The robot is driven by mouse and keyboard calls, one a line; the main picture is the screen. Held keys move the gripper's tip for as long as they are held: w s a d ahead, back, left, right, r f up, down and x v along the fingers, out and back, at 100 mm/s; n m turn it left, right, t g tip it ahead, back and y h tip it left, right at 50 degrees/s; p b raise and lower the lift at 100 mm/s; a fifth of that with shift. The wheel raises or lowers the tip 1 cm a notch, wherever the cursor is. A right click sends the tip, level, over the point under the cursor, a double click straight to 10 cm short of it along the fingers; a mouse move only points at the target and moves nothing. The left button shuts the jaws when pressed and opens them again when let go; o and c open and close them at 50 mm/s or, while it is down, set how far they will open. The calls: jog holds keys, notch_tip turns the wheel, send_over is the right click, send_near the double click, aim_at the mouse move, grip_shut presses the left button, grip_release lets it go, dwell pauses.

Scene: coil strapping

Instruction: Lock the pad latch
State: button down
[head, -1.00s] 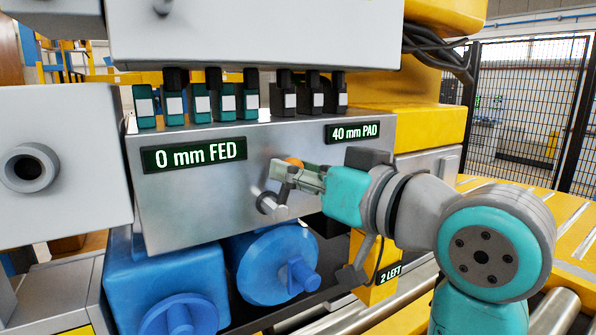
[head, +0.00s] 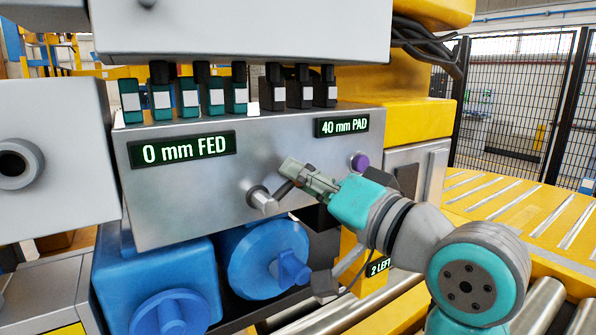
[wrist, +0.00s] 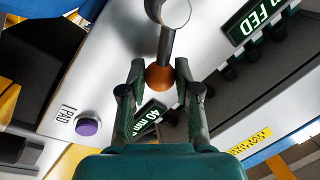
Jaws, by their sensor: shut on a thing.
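A short lever with an orange ball knob (wrist: 160,78) stands out from a grey metal pivot (head: 262,200) on the front of the machine's grey panel (head: 215,200). I take this lever for the pad latch, though no label on it can be read. My gripper (head: 290,173) is at the lever's end, up and right of the pivot in the head view. In the wrist view its fingers (wrist: 159,72) sit on both sides of the knob, shut on it.
A purple button (head: 360,162) sits right of my gripper, near a PAD label (wrist: 66,114) in the wrist view. Displays read "0 mm FED" (head: 182,149) and "40 mm PAD" (head: 342,125). Blue round housings (head: 268,258) lie below the panel.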

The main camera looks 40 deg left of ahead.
aim_at(311, 201)
jog(key=shift+w+d+f+m+t, duration=0.25)
jog(key=shift+f+m, duration=0.35)
jog(key=shift+m, duration=0.75)
jog(key=shift+w+a+f+m+t, duration=0.15)
jog(key=shift+f+m+t, duration=0.3)
jog(key=shift+m, duration=0.85)
jog(key=shift+w+d+f+m+t, duration=0.1)
jog(key=shift+f+m+t, duration=0.1)
jog(key=shift+f+m, duration=0.85)
jog(key=shift+r+m, duration=0.25)
jog(key=shift+m, duration=0.15)
jog(key=c, duration=0.8)
grip_release()
jog(key=v, duration=1.2)
jog(key=shift+a+f, duration=0.1)
jog(key=shift+f, duration=0.1)
